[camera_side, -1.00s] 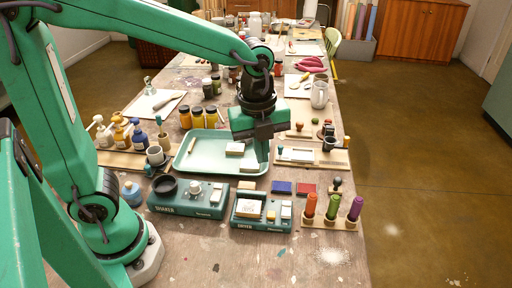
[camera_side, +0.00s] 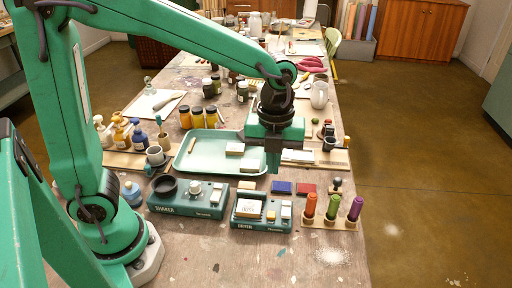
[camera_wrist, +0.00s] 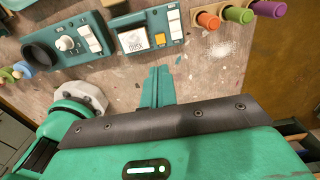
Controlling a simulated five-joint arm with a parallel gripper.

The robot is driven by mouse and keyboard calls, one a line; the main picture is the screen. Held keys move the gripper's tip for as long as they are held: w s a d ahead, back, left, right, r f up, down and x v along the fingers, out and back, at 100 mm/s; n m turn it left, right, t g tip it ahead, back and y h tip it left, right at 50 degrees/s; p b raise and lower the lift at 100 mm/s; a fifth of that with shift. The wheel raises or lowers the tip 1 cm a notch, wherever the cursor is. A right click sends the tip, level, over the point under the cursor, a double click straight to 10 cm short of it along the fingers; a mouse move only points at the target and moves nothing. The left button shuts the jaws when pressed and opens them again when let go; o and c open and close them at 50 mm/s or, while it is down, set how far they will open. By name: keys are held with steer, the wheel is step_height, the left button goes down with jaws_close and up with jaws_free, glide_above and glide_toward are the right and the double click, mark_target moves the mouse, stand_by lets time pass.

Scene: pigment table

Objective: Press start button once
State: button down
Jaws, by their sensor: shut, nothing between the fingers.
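The dryer box (camera_side: 252,224), teal, stands on the table at the front centre, with a white card, a small orange button (camera_side: 271,215) and white buttons (camera_side: 286,211) on top. The wrist view also shows its orange button (camera_wrist: 160,39) and white buttons (camera_wrist: 174,25). The shaker box (camera_side: 170,208) stands to its left, with a dark ring, a round knob and white buttons (camera_side: 216,195). No readable label tells which is the start button. My gripper (camera_side: 273,172) is shut and empty, pointing down above and behind the dryer. Its fingertips (camera_wrist: 158,70) appear apart from the buttons.
A teal tray (camera_side: 205,167) with pale blocks lies behind the boxes. Orange, green and purple handled tools (camera_side: 332,208) stand in a rack to the right. Blue and red blocks (camera_side: 281,187) lie behind the dryer. The front of the table is mostly clear.

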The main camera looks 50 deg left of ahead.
mark_target(270, 214)
step_height(270, 214, down, 14)
steer(key=shift+r, duration=0.1)
stand_by(0.7)
steer(key=shift+s+f, duration=0.1)
steer(key=shift+f, duration=1)
step_height(270, 214, up, 15)
steer(key=shift+w, duration=0.25)
stand_by(0.4)
stand_by(0.6)
